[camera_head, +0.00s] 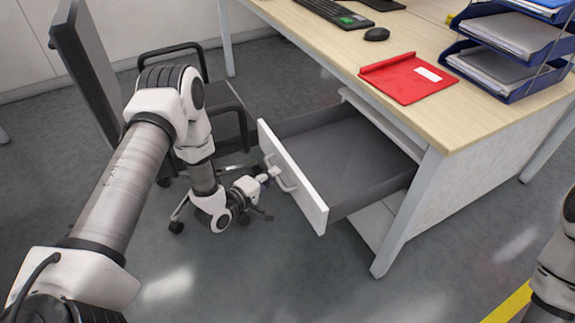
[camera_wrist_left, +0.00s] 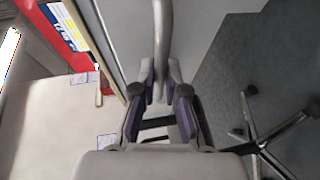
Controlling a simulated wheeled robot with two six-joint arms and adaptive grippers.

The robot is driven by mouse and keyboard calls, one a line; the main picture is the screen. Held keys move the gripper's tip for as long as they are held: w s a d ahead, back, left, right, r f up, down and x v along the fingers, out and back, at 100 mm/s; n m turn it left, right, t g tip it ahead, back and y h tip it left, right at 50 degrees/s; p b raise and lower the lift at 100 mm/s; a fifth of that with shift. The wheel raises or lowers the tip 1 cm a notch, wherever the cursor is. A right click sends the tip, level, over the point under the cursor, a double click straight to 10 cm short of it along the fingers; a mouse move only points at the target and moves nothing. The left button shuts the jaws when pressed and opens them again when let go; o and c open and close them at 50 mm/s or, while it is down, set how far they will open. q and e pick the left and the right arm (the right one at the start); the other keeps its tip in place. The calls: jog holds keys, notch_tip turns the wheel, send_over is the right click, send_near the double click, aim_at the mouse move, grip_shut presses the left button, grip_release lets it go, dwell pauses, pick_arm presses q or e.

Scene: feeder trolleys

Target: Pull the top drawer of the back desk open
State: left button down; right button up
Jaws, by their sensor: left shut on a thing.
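The desk's top drawer (camera_head: 345,160) is pulled out from under the desktop, and its grey inside looks empty. Its white front (camera_head: 293,180) faces my left arm and carries a bar handle (camera_head: 281,174). My left gripper (camera_head: 272,173) is at this handle, shut on it. In the left wrist view the gripper fingers (camera_wrist_left: 160,90) close around the handle bar (camera_wrist_left: 162,40). The right gripper is out of view; only part of my right arm shows at the right edge.
The desk (camera_head: 440,110) bears a red folder (camera_head: 407,78), a mouse (camera_head: 377,34), a keyboard (camera_head: 333,11) and blue paper trays (camera_head: 512,50). An office chair (camera_head: 232,125) stands left of the drawer, behind my left arm. Grey floor in front is clear.

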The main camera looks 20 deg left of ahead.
pick_arm(q)
jog(key=shift+s+a, duration=0.35)
jog(key=shift+s, duration=0.1)
jog(key=c, duration=1.2)
grip_release()
jog(key=v, duration=1.2)
